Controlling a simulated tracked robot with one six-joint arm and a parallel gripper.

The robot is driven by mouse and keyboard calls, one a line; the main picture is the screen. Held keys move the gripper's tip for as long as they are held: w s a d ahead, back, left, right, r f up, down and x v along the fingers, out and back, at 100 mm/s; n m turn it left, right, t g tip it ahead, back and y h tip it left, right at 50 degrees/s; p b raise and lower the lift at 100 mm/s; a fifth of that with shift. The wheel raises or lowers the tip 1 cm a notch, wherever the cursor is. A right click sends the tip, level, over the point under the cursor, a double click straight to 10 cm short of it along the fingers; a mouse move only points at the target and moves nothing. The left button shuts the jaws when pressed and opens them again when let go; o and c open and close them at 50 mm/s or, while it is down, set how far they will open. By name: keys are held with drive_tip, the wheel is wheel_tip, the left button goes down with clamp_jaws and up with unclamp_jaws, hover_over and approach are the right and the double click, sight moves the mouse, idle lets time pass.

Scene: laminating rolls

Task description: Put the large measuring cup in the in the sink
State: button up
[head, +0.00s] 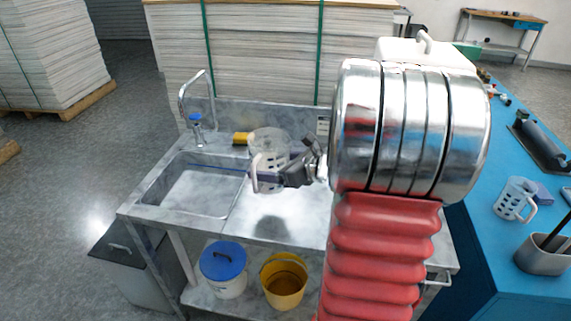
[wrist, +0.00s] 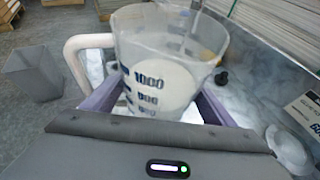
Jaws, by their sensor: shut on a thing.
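The large measuring cup (head: 269,146) is clear, with a white handle and dark scale marks. My gripper (head: 270,174) is shut on it and holds it upright above the metal counter, just right of the sink (head: 193,190). A shadow lies on the counter below the cup. In the wrist view the cup (wrist: 168,68) stands between my two purple-grey fingers, with its handle to the left and the number 1000 facing me. The sink basin looks empty, and a chrome faucet (head: 183,97) rises behind it.
A yellow object (head: 241,138) lies at the counter's back edge. A blue-lidded bucket (head: 223,268) and a yellow bucket (head: 284,284) stand on the lower shelf. A smaller measuring cup (head: 514,200) stands on the blue table (head: 480,232) at right. Paper stacks stand behind the counter.

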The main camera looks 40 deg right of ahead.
drive_tip(key=w+a+f, duration=0.2)
drive_tip(key=a, duration=0.4)
drive_tip(key=w+a+f+y, duration=0.1)
drive_tip(key=w+a+f, duration=0.1)
drive_tip(key=a, duration=0.5)
drive_tip(key=w+a+f+n, duration=0.1)
drive_tip(key=w+a+f, duration=0.1)
drive_tip(key=a, duration=0.5)
drive_tip(key=shift+w+a, duration=0.25)
drive_tip(key=shift+w, duration=0.5)
